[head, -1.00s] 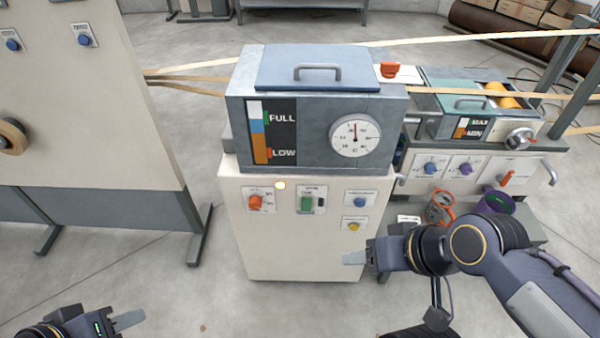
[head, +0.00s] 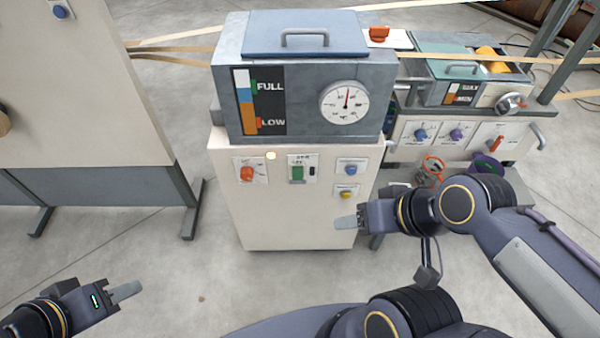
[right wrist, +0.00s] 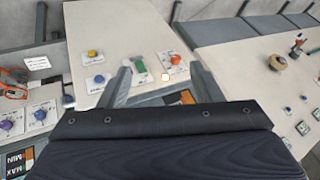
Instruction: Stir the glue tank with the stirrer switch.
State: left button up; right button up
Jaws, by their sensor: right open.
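The glue tank (head: 235,62) is a grey box with a blue lid, a FULL/LOW level strip and a round dial. It sits on a cream cabinet (head: 280,225). The cabinet front has a red-orange knob (head: 247,173), a green switch (head: 297,173), a blue button (head: 351,169) and a yellow button (head: 346,195). Their labels are too small to read, so I cannot tell which is the stirrer switch. My right gripper (head: 346,221) is below the yellow button. The right wrist view shows its fingers (right wrist: 160,66) apart and empty, facing the panel. My left gripper (head: 124,291) is low at left, away from the cabinet.
A cream panel (head: 85,100) on grey legs stands at left. Floor between is clear. Pale strips run behind the tank.

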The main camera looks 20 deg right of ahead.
dwell(0.3)
